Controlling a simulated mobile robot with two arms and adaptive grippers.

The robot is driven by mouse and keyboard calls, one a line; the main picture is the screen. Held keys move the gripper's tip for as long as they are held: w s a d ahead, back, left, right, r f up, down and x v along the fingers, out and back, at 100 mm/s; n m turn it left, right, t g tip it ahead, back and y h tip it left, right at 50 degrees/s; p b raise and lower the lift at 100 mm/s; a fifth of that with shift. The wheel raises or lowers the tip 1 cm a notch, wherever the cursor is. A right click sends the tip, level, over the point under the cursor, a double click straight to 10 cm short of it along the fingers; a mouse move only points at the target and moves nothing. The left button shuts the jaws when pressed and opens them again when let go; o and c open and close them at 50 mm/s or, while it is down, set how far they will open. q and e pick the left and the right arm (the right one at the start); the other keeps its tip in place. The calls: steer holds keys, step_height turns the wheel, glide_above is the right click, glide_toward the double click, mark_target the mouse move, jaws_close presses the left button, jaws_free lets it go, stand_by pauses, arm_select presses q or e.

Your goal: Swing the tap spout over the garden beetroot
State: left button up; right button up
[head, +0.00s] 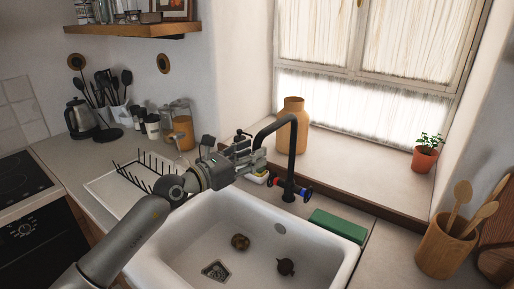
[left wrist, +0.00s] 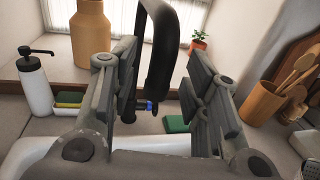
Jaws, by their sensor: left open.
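The black tap (head: 291,150) rises behind the white sink, with its spout (head: 270,127) curving to the left toward my left gripper. The dark red garden beetroot (head: 286,267) lies in the basin, right of the drain. My left gripper (head: 252,152) is at the spout's outer end, above the sink's back left. In the left wrist view the spout (left wrist: 160,45) shows between the two open fingers (left wrist: 158,75); I cannot tell whether either finger touches it. My right gripper is not in view.
A brown round vegetable (head: 240,241) lies in the sink (head: 205,230) near the drain. A green block (head: 338,225) sits on the back right rim. A dish rack (head: 145,172) stands at left. A soap bottle (left wrist: 35,85) and a tan vase (left wrist: 90,35) stand behind.

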arm_select(q)
steer(key=shift+x, duration=1.15)
steer(key=shift+c, duration=0.4)
jaws_close()
